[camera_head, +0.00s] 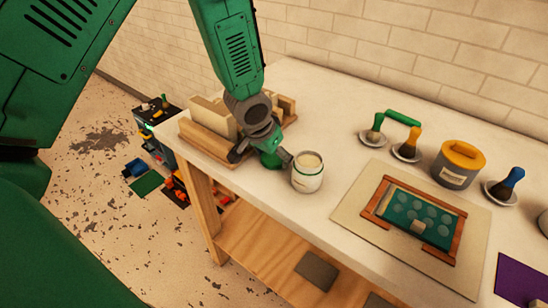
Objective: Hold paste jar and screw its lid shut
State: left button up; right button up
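The paste jar (308,174), white with a dark green band, stands upright near the table's left front edge. Its round top is cream-coloured; whether this is paste or a lid cannot be told. I make out no separate lid with certainty. My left gripper (264,155) is low over the table just left of the jar. Its dark fingers are spread apart, and one fingertip is close to the jar's left side; contact cannot be told. A green piece shows between the fingers, and I cannot tell if it is part of the gripper. My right gripper is not in view.
A wooden block rack (211,140) stands behind my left gripper. To the right are a framed green board (420,218) on a beige mat, a grey pot with a yellow lid (458,163), several handled tools on saucers and a purple mat (519,279). The table front before the jar is clear.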

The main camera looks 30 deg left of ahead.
aim_at(273, 157)
pick_arm(q)
jog(key=shift+w+d, duration=0.25)
jog(key=shift+d, duration=0.2)
jog(key=shift+a, duration=0.1)
jog(key=c, duration=0.5)
jog(key=shift+s+a, duration=0.3)
jog(key=shift+a, duration=0.25)
jog(key=shift+c, duration=0.5)
jog(key=shift+a+f, duration=0.1)
jog(key=shift+a, duration=0.15)
jog(key=shift+c, duration=0.4)
jog(key=shift+w+d+r, duration=0.1)
jog(key=shift+d+r, duration=0.1)
jog(key=shift+r, duration=0.05)
jog(key=r, duration=0.4)
jog(key=r+p, duration=0.1)
jog(key=r, duration=0.4)
jog(key=shift+d, duration=0.2)
jog(key=shift+w+a+r, duration=0.1)
jog(key=shift+a+r, duration=0.05)
jog(key=shift+r, duration=0.15)
